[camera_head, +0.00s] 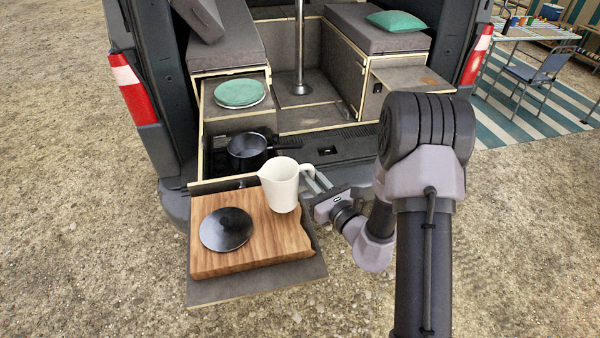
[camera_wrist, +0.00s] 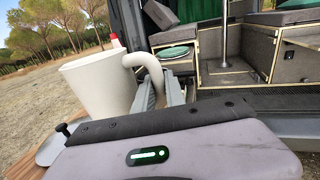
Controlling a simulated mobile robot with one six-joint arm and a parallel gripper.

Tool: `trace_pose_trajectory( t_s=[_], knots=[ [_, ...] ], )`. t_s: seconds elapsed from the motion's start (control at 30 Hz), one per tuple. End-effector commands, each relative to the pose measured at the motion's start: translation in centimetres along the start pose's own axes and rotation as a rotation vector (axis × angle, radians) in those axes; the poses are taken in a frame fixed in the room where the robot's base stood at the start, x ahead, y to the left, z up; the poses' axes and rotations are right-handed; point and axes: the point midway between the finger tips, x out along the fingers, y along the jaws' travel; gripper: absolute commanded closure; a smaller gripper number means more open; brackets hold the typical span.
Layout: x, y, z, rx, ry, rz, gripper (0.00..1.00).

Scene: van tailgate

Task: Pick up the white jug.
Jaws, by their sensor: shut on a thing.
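The white jug (camera_head: 280,184) stands upright at the right back corner of a wooden board (camera_head: 270,238) on the pulled-out drawer; whether it touches the board I cannot tell. Its handle points right, toward my gripper (camera_head: 316,185). The jug also shows large in the wrist view (camera_wrist: 100,86), with its handle (camera_wrist: 146,66) at the fingers of my gripper (camera_wrist: 160,92). The fingers are shut on the handle. The jug's lower part is hidden behind my gripper body in the wrist view.
A dark round lid (camera_head: 226,229) lies on the board left of the jug. A black pot (camera_head: 247,152) sits behind the jug on the stove area. A green round lid or plate (camera_head: 239,93) lies farther back. The van's bumper is close behind my gripper; open gravel lies in front.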

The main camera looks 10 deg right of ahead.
Motion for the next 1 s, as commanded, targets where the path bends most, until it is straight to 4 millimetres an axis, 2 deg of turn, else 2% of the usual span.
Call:
trace_pose_trajectory(
  t_s=[0.2, 0.5, 0.7, 1.0],
  knots=[
    [-3.7, -1.8, 0.4, 0.001, 0.0, -0.004, 1.0],
    [-7.6, -3.6, 0.8, 0.001, -0.001, -0.002, 1.0],
    [-9.2, -4.3, 0.9, 0.0, -0.001, -0.001, 1.0],
    [-10.2, -4.7, 1.0, 0.0, -0.001, -0.001, 1.0]
  ],
)
